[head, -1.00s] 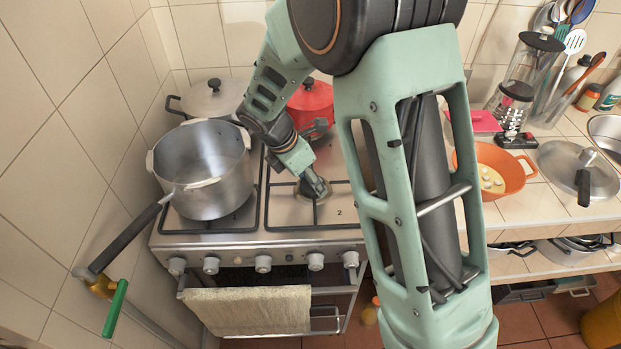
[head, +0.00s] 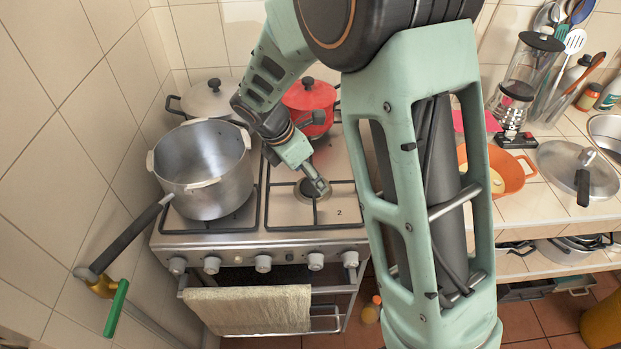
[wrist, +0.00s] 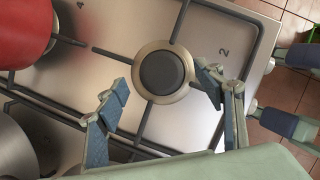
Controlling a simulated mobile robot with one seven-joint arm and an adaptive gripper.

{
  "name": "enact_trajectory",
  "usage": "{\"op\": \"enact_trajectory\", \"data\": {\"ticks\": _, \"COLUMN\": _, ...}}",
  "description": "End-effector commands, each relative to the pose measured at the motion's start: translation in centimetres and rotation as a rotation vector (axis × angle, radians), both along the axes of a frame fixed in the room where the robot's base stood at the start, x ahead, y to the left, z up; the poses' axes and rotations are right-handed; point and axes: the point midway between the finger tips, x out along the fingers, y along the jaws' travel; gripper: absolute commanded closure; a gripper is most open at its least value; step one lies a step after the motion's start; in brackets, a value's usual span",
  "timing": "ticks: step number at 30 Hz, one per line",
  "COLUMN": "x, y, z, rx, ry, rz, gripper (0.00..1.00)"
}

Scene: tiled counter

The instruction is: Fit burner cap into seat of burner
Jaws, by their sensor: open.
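The burner cap (wrist: 162,71) is a dark round disc. It lies in the middle of the pale metal ring of the front right burner (wrist: 143,84); whether it sits flat in the seat I cannot tell. My gripper (wrist: 160,77) is open, with one finger on each side of the burner in the wrist view. The right finger is close to the ring and overlaps its edge in the picture; contact is unclear. In the head view my gripper (head: 320,186) is low over the same burner (head: 307,190) and partly hides it.
A red pot (head: 310,100) and a lidded grey pot (head: 213,100) stand behind. Dark grate bars (wrist: 178,22) surround the burner. Knobs (head: 263,263) line the stove front.

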Motion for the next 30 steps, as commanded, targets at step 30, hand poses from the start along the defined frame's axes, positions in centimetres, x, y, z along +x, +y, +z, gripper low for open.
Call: {"op": "enact_trajectory", "data": {"ticks": 30, "x": -2.2, "y": 3.2, "z": 9.3, "rx": -0.001, "ry": 0.001, "rz": 0.000, "gripper": 0.38}}
